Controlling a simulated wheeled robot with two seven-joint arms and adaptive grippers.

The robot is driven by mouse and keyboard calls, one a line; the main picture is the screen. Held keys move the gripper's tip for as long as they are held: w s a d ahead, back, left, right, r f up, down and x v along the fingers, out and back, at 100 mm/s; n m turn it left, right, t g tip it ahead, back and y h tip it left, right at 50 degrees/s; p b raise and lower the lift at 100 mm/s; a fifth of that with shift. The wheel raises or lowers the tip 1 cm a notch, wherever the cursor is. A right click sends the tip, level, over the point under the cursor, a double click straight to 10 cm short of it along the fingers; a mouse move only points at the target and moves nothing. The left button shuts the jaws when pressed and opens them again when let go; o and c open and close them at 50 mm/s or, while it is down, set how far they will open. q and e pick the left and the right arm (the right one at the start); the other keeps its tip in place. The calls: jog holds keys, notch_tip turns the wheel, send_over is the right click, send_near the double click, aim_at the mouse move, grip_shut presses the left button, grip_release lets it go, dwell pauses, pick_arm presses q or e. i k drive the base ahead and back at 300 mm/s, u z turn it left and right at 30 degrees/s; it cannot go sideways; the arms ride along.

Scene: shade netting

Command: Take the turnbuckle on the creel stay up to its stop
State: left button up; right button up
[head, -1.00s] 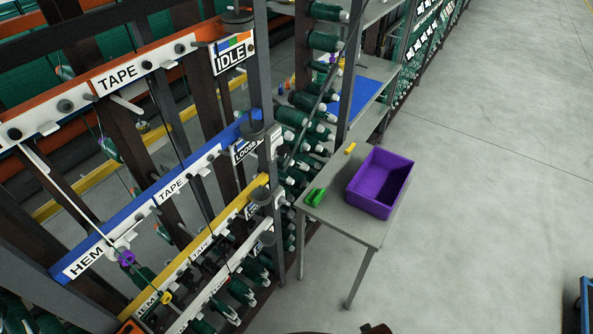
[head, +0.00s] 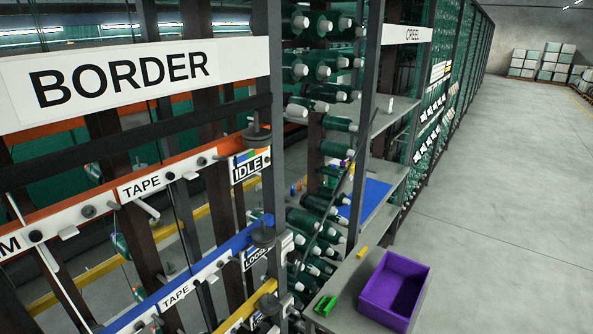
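A thin dark diagonal rod (head: 338,203), which may be the creel stay, runs down in front of the green spools beside a grey upright. I cannot make out a turnbuckle on it for certain. A small purple spot (head: 345,163) shows close to the rod, too small to identify. The creel (head: 325,110) holds rows of dark green spools with white ends. Neither of my grippers is in view.
A grey table (head: 345,318) at the bottom carries a purple bin (head: 394,290), a green item (head: 325,305) and a yellow block (head: 362,252). A blue mat (head: 365,200) lies on a shelf. Signs read BORDER (head: 130,80) and IDLE (head: 250,166). The floor (head: 500,200) at right is clear.

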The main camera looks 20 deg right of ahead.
aim_at(337, 191)
jog(key=k, duration=0.55)
jog(key=z, duration=1.1)
jog(key=i, duration=1.2)
jog(key=u, duration=0.1)
